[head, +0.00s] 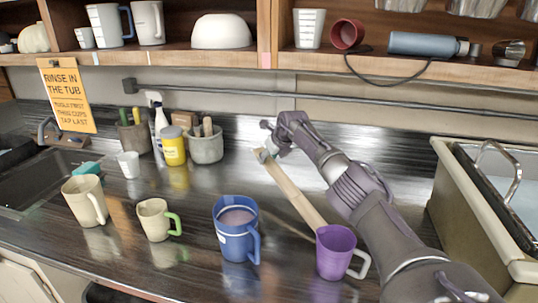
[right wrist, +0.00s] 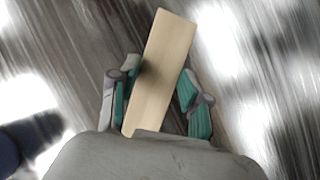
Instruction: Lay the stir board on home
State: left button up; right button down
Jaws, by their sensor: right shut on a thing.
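The stir board is a long pale wooden board (head: 292,192). In the head view it slants from my right gripper (head: 265,153) down to the right, its lower end reaching behind the purple mug (head: 336,251). My right gripper is shut on its upper end. A faint streak on the counter lies apart from the board, so it looks raised; its height is hard to tell. In the right wrist view the board (right wrist: 163,70) lies tilted between the teal-padded fingers (right wrist: 158,95). No place marked as home can be made out. My left gripper is not in view.
A blue mug (head: 237,228) with liquid, a green-handled mug (head: 155,219) and a cream mug (head: 84,200) stand along the front. A grey pot (head: 206,146) and yellow jar (head: 173,147) stand behind. A tub (head: 470,190) is at right. The back-middle counter is clear.

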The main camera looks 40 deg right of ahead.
jog(key=shift+c, duration=1.6)
grip_release()
jog(key=r+p, duration=0.1)
jog(key=p, duration=0.1)
jog(key=s+r+p, duration=0.1)
jog(key=r+p, duration=0.3)
jog(key=shift+s+a, duration=0.1)
jog(key=shift+s, duration=0.3)
jog(key=r+p, duration=0.1)
jog(key=s+r+p, duration=0.1)
jog(key=r+p, duration=0.1)
jog(key=s+r+p, duration=0.1)
jog(key=r, duration=0.1)
jog(key=shift+a, duration=0.15)
jog(key=shift+f, duration=0.1)
